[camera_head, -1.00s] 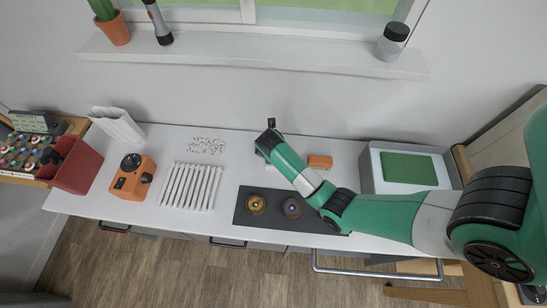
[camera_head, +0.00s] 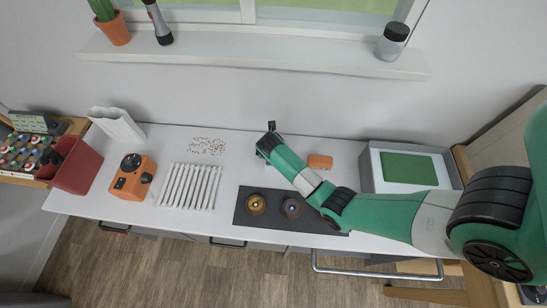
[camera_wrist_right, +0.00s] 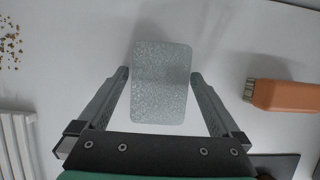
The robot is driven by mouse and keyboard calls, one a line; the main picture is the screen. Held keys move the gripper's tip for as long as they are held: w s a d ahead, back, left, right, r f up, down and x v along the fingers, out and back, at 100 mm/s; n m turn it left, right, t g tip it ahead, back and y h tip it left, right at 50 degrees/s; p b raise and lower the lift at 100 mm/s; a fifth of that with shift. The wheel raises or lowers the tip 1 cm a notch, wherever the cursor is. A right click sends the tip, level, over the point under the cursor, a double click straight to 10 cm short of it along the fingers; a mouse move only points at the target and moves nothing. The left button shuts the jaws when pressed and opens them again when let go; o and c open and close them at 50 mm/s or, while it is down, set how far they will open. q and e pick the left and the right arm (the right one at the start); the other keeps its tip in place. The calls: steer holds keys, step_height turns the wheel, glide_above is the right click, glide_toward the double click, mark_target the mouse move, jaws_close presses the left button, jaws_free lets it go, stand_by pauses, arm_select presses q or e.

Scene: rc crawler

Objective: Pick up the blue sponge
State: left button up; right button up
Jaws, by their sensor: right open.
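A pale grey-blue speckled sponge (camera_wrist_right: 160,72), flat with rounded corners, lies on the white table in the right wrist view. My right gripper (camera_wrist_right: 157,80) is open, with one finger on each side of the sponge and a gap on both sides. The near end of the sponge lies between the fingers, and its far end reaches beyond the fingertips. In the head view my right gripper (camera_head: 264,153) is over the back middle of the table, and the arm hides most of the sponge. My left gripper is not in view.
An orange brush (camera_wrist_right: 287,96) lies to the right of the sponge; it also shows in the head view (camera_head: 320,162). Scattered crumbs (camera_head: 208,146) and a white rack (camera_head: 190,186) lie to the left. A dark mat (camera_head: 242,213) with two round knobs is in front. A grey basin (camera_head: 367,172) stands right.

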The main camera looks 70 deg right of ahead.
steer(key=c, duration=1.3)
steer(key=shift+r, duration=0.1)
